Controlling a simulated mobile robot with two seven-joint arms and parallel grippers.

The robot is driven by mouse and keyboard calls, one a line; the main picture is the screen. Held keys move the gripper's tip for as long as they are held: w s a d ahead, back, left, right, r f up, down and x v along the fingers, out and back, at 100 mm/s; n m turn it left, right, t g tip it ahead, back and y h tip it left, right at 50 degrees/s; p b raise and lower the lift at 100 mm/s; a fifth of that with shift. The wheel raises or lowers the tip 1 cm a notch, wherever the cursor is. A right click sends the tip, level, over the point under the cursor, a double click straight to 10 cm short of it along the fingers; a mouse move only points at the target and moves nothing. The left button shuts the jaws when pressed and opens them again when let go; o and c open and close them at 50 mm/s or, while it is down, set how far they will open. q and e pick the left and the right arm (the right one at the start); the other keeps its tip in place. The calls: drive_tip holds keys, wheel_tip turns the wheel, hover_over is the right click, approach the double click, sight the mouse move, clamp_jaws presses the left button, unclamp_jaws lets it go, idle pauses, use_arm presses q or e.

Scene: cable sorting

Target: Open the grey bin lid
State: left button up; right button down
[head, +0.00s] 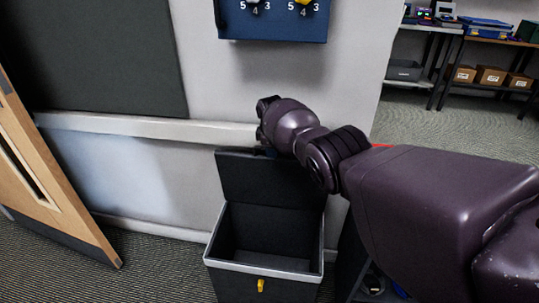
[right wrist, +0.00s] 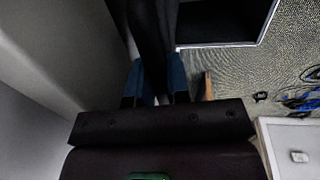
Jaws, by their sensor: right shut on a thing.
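The bin (head: 215,256) stands on the floor against the wall, dark with a light grey rim and a small yellow piece on its front. Its dark lid (head: 250,182) stands raised, about upright, at the back of the opening. The inside that shows looks empty. My right gripper (head: 267,151) is at the lid's top edge, partly hidden by my own wrist. In the right wrist view, the blue-tipped fingers (right wrist: 158,84) are shut on the dark lid (right wrist: 152,45). My left gripper is not in view.
A blue panel with yellow and white knobs (head: 273,22) hangs on the wall above the bin. A wooden door (head: 45,165) stands at the left. Shelves with boxes (head: 490,76) are at the back right. Cables (right wrist: 300,103) lie on the floor in the right wrist view.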

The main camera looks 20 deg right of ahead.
drive_tip(key=shift+w+d+f, duration=0.2)
drive_tip(key=shift+w+d, duration=0.05)
drive_tip(key=shift+d, duration=0.1)
drive_tip(key=shift+w+r, duration=0.1)
drive_tip(key=c, duration=1.1)
unclamp_jaws()
drive_tip(key=shift+d+r, duration=0.1)
drive_tip(key=shift+r, duration=0.15)
